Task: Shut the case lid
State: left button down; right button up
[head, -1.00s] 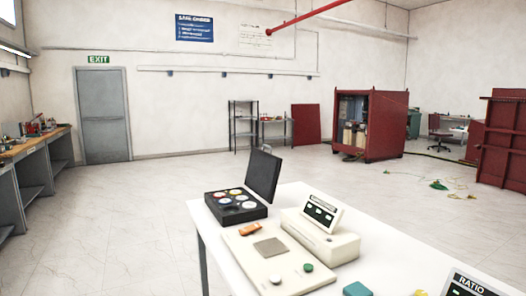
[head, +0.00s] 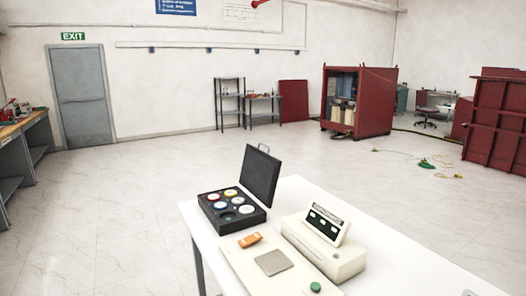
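The black case (head: 246,224) sits on the far left corner of the white table in the head view. Its lid (head: 260,178) stands open, roughly upright at the back right edge of the case, with a handle (head: 263,148) at its top. Several round pieces with coloured rims, such as a white disc (head: 247,197), lie in the case's dark insert. Neither of my grippers shows in the head view, and nothing touches the lid or the case.
A cream device with a tilted display (head: 326,223) stands right of the case. A cream panel with a grey square plate (head: 273,262), an orange item (head: 250,240) and a green button (head: 315,287) lies in front. Floor is clear around the table (head: 385,268).

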aim_at(261, 171)
jog(key=z, duration=0.5)
jog(key=i+j+z, duration=0.2)
jog(key=j+z, duration=0.2)
jog(key=j, duration=0.2)
jog(key=i+j+z, duration=0.2)
jog(key=j, duration=0.15)
jog(key=j+z, duration=0.2)
jog(key=j, duration=0.15)
